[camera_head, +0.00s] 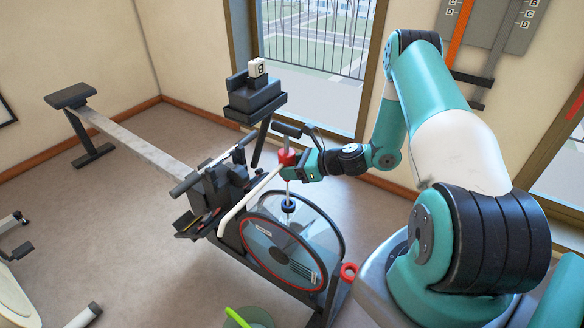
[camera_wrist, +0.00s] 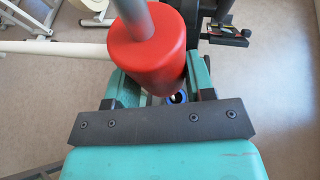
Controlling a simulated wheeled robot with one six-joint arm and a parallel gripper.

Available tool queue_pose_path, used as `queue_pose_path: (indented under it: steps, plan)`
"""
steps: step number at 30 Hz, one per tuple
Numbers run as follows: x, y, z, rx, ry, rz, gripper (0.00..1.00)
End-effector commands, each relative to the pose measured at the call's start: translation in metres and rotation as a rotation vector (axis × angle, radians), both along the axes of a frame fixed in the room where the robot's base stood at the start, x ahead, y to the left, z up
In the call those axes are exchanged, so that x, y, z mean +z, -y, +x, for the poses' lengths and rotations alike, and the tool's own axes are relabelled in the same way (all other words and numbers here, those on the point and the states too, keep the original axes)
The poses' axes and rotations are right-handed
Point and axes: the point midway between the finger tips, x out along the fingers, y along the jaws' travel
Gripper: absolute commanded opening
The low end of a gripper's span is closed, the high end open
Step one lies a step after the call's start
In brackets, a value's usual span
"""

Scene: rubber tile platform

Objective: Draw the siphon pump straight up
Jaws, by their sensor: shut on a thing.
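The siphon pump has a red body (camera_head: 286,158) with a thin light rod and a white hose (camera_head: 240,200) that slopes down to the left. It stands roughly upright over the clear water tank (camera_head: 262,243) of the rowing machine. A dark fitting (camera_head: 288,206) sits below it at the tank's upper part. My gripper (camera_head: 292,165) is shut on the pump at its red body. In the wrist view the red body (camera_wrist: 148,45) sits between the two teal fingers of my gripper (camera_wrist: 162,78). The wrist view partly hides the pump's lower end.
A green bucket (camera_head: 249,317) is at the front. A window is behind.

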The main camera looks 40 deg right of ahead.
Motion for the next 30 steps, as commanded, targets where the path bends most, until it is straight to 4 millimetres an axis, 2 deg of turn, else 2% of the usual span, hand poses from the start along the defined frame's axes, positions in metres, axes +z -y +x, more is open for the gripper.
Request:
queue_pose_path:
  steps: [1,14,30]
  plan:
    - [0.007,-0.001,0.000,0.001,0.001,0.004,0.21]
    - [0.033,0.000,0.000,0.001,0.001,0.002,0.21]
    - [0.040,0.000,0.000,0.001,0.001,0.002,0.21]
